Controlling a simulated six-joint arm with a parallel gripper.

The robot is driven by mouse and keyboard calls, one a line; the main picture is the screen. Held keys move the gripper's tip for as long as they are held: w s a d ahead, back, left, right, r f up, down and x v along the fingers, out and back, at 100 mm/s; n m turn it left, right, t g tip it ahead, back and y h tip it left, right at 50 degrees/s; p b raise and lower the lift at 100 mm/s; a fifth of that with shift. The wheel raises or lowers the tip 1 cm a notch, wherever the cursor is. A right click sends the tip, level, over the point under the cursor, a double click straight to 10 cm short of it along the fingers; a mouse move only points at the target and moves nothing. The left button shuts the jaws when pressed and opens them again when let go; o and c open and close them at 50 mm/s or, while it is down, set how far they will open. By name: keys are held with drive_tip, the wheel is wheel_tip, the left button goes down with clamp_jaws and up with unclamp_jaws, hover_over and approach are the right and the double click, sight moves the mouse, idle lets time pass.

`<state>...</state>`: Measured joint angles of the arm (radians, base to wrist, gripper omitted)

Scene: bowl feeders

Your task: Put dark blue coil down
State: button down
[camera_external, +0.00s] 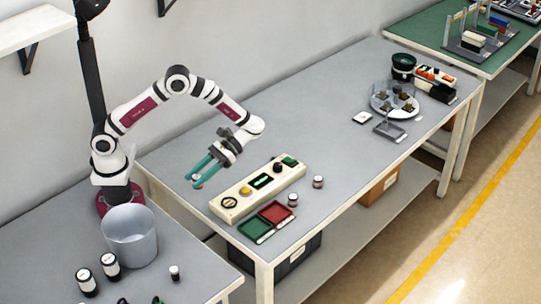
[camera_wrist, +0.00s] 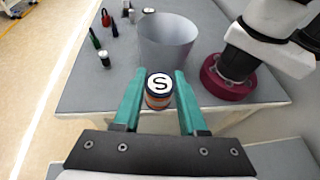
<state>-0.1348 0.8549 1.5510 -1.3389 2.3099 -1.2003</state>
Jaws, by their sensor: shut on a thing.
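My gripper (camera_wrist: 159,84) has teal fingers and is shut on a small round coil (camera_wrist: 159,97). The coil has a dark blue rim, a white top marked S and an orange-copper band on its side. In the external view my gripper (camera_external: 197,180) points down and left over the grey bench, left of the long control box (camera_external: 257,190). The coil is small there and mostly hidden by the fingers. I cannot tell whether it touches the bench.
A green tray (camera_external: 254,228) and a red tray (camera_external: 280,213) lie in front of the control box. Two similar small cylinders stand beside them (camera_external: 292,200) (camera_external: 318,182). A grey bin (camera_external: 129,238) and several bottles stand on the left table. The bench's middle is clear.

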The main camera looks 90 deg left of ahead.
drive_tip(key=s+a+f+m+g+y, duration=0.25)
drive_tip(key=a+f+m+y, duration=0.3)
drive_tip(key=m+y, duration=0.4)
drive_tip(key=w+a+m+t+y, duration=0.6)
drive_tip(key=m+y, duration=0.3)
drive_tip(key=y, duration=0.1)
drive_tip(key=w+d+m+t+y, duration=0.2)
drive_tip(key=w+d+m+t, duration=0.1)
drive_tip(key=w+m+t, duration=0.65)
drive_tip(key=w+d+m+t+h, duration=0.3)
drive_tip(key=d+m+t, duration=0.2)
drive_tip(key=t, duration=0.1)
drive_tip(key=m+t+h, duration=0.3)
drive_tip(key=m+h, duration=0.1)
hover_over(275, 215)
wheel_tip(275, 215, down, 9)
drive_tip(key=shift+s+f, duration=0.1)
wheel_tip(275, 215, down, 4)
drive_tip(key=shift+a+f, duration=0.1)
drive_tip(key=shift+f, duration=0.1)
